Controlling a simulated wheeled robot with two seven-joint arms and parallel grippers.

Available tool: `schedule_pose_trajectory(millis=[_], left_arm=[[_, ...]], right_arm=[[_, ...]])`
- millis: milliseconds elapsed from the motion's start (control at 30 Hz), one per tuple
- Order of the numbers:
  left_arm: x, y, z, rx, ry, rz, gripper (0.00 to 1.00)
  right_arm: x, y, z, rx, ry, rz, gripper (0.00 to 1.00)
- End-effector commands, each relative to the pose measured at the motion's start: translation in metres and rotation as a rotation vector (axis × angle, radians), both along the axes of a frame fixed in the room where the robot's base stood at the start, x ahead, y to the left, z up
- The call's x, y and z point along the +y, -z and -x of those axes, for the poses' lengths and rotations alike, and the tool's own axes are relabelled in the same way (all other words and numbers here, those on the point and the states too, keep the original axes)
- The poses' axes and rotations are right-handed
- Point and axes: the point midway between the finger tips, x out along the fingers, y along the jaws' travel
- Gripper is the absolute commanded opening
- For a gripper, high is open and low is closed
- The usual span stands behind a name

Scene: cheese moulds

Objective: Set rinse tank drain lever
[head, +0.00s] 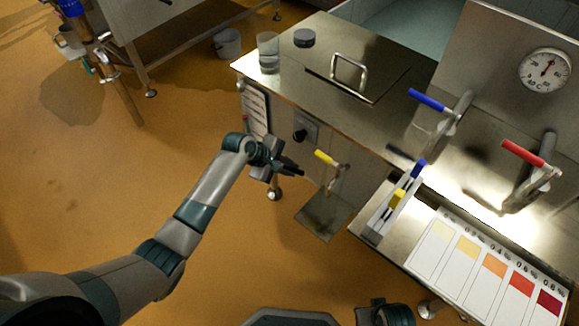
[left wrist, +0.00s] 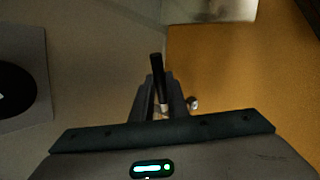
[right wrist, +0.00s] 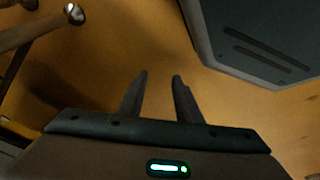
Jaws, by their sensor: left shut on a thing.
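My left gripper (head: 287,167) is at the front of the steel rinse unit, below its top. In the left wrist view its fingers are shut on a lever with a black handle (left wrist: 157,68) and a pale lower end. The handle sticks out past the fingertips. In the head view the gripper mostly hides this lever. A yellow-handled lever (head: 326,158) on a tap stands just right of the gripper, apart from it. My right gripper (right wrist: 160,80) is open and empty; in the head view only part of it shows at the bottom edge.
A black knob (head: 300,135) on a plate and a label sheet (head: 255,107) are on the unit front. A glass (head: 268,53) stands on top near the edge. Blue (head: 428,99) and red (head: 522,152) levers and a colour chart (head: 486,265) are right.

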Motion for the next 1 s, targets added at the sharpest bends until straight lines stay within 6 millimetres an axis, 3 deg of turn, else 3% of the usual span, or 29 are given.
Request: schedule_pose_trajectory(millis=[567, 767, 1000], left_arm=[[-0.003, 0.004, 0.003, -0.063, -0.004, -0.090, 0.00], [-0.005, 0.008, 0.004, -0.099, -0.004, -0.141, 0.00], [-0.008, 0.013, 0.006, -0.153, -0.003, -0.214, 0.00]], right_arm=[[0.000, 0.057, 0.012, -0.044, -0.004, -0.013, 0.31], [0.011, 0.058, 0.005, -0.124, -0.013, -0.036, 0.31], [0.029, 0.045, -0.011, -0.249, -0.027, -0.071, 0.31]])
